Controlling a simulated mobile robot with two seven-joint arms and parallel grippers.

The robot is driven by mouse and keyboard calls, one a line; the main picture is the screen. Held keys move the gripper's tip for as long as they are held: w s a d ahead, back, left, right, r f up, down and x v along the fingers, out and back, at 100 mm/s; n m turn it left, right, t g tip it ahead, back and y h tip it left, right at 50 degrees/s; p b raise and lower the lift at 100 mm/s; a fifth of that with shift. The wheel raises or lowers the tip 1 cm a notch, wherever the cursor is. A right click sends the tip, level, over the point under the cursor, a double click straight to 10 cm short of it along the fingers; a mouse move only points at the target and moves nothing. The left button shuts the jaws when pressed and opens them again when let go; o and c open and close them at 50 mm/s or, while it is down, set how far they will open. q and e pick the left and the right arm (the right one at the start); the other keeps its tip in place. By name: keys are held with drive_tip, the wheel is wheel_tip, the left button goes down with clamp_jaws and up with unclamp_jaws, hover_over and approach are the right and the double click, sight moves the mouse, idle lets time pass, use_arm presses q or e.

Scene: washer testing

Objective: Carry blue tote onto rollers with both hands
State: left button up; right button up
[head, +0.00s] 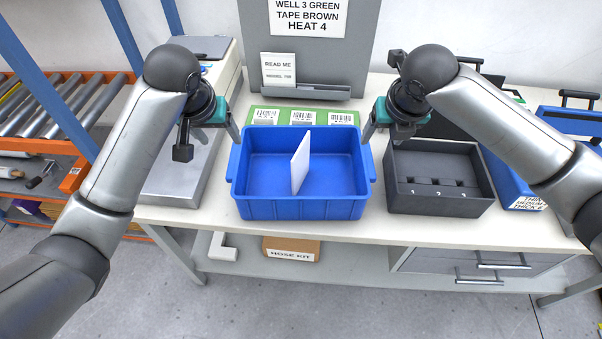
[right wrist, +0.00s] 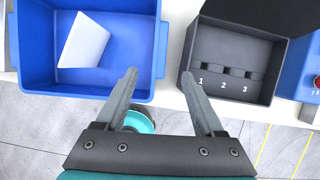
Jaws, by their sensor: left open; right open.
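The blue tote (head: 300,207) stands upright on the white table, with a white card or plate (head: 301,163) leaning inside it. The tote also shows in the right wrist view (right wrist: 125,60). My left gripper (head: 234,135) is open beside the tote's back left corner, its finger pointing down near the rim. My right gripper (head: 369,132) is open beside the back right corner; in the right wrist view its spread fingers (right wrist: 164,100) are empty, apart from the tote's right wall. The rollers (head: 65,108) lie at the left, on an orange frame with blue posts.
A dark case (head: 440,202) with compartments numbered 1, 2 and 3 stands close right of the tote. A metal scale plate (head: 178,172) lies left of it. A green strip with barcode labels (head: 303,117) and a grey sign board (head: 300,60) are behind. A blue bin (head: 515,185) is further right.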

sight(234, 158)
use_arm(q)
drive_tip(key=x, duration=1.4)
drive_tip(key=shift+f, duration=0.1)
use_arm(e)
drive_tip(key=x, duration=1.4)
drive_tip(key=shift+w, duration=0.1)
use_arm(q)
drive_tip(key=shift+s, duration=0.1)
clamp_jaws()
use_arm(e)
clamp_jaws()
